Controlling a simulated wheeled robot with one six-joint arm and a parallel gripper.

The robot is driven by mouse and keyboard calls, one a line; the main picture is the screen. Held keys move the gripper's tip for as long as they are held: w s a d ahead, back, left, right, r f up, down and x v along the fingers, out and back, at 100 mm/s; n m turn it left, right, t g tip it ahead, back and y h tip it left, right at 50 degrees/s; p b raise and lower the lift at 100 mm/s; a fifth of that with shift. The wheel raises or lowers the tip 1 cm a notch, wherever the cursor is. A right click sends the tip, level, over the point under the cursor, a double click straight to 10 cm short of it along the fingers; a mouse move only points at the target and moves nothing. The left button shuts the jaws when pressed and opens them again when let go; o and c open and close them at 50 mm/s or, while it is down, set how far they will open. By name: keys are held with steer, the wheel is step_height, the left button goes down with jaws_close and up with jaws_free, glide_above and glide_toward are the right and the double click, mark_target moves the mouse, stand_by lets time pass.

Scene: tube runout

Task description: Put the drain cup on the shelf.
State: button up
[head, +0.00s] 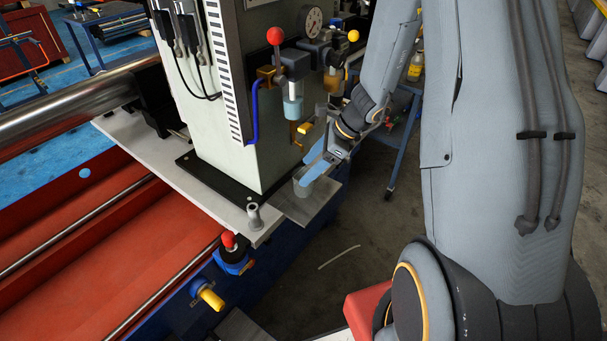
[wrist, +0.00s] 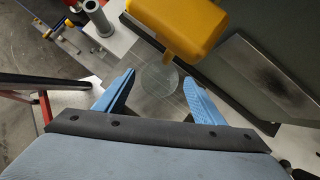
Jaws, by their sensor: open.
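The drain cup (head: 301,184) is a small grey cup. It stands upright on a grey metal plate (head: 322,201) that juts out from the foot of the machine; this looks like the shelf. My gripper (head: 312,172) is beside and just above the cup, with its blue fingers partly in front of it. In the wrist view the cup shows as a pale, see-through round shape (wrist: 158,80) between the spread fingers of my gripper (wrist: 159,76). The fingers are open, with a visible gap on each side of the cup. The cup's lower part is hard to make out.
A yellow tap part (wrist: 180,22) hangs close above the cup. The machine's pale column (head: 225,120) stands directly left of the cup. A grey upright post (head: 254,216) stands on the machine's ledge. The floor right of the plate is open.

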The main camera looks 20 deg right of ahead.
steer(key=v, duration=0.7)
steer(key=s+a+r+n+h, duration=0.2)
steer(key=s+n, duration=0.5)
steer(key=n, duration=0.4)
steer(key=s+a+r+n+g+h+b, duration=0.1)
steer(key=s+a+r+n+h, duration=0.1)
steer(key=s+n, duration=0.6)
steer(key=a+n+h, duration=0.1)
steer(key=n+h, duration=0.1)
steer(key=n, duration=0.1)
steer(key=shift+a+r+n, duration=0.2)
steer(key=shift+a+n, duration=0.05)
steer(key=shift+n, duration=0.15)
